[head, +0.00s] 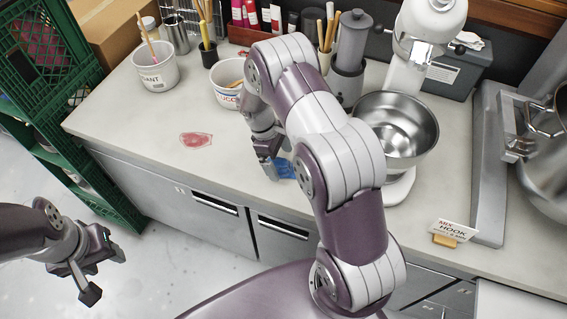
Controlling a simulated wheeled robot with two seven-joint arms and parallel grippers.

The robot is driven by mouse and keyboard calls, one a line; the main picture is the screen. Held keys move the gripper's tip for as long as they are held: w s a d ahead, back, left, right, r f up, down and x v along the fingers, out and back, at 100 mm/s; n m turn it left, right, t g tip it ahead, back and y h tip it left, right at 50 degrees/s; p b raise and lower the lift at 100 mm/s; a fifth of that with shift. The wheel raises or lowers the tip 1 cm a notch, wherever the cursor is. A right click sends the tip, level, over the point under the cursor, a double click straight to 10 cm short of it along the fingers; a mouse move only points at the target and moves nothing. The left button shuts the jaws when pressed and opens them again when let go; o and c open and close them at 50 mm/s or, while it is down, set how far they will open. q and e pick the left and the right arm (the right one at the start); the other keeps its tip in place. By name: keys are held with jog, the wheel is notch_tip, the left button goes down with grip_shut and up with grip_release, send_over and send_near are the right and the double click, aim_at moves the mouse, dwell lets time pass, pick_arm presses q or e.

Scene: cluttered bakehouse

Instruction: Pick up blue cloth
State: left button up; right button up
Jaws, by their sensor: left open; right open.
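The blue cloth (285,168) lies on the pale counter, partly hidden behind my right arm. My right gripper (270,170) is open and points down at the cloth's left side. I cannot tell whether its fingers touch the cloth. My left gripper (92,280) is open and empty, low at the left over the floor, away from the counter.
A steel mixing bowl (401,135) under a white stand mixer (420,35) stands right of my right arm. White tubs (157,74) stand toward the back. A red stain or patch (196,139) lies left of the cloth. A sign (453,230) stands at the front edge.

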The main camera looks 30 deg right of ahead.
aim_at(283, 164)
jog(key=shift+a+f, duration=0.1)
jog(key=shift+f, duration=0.6)
jog(key=shift+s+d, duration=0.15)
jog(key=shift+d, duration=0.1)
jog(key=shift+c, duration=0.4)
jog(key=c, duration=1)
jog(key=shift+a, duration=0.1)
jog(key=shift+c, duration=0.2)
jog(key=shift+r, duration=0.1)
jog(key=shift+r, duration=0.25)
jog(key=r, duration=0.1)
jog(key=r+b, duration=0.1)
jog(key=r, duration=0.1)
jog(key=shift+s+a+r, duration=0.2)
jog(key=shift+a+r, duration=0.05)
jog(key=shift+r, duration=0.15)
jog(key=s+a+r, duration=0.2)
jog(key=s, duration=0.1)
jog(key=s+a+r+b, duration=0.1)
jog(key=s+a+r, duration=0.1)
jog(key=s, duration=0.1)
jog(key=s+a+r+b, duration=0.1)
jog(key=s+a+r, duration=0.1)
jog(key=s, duration=0.1)
jog(key=shift+r, duration=0.25)
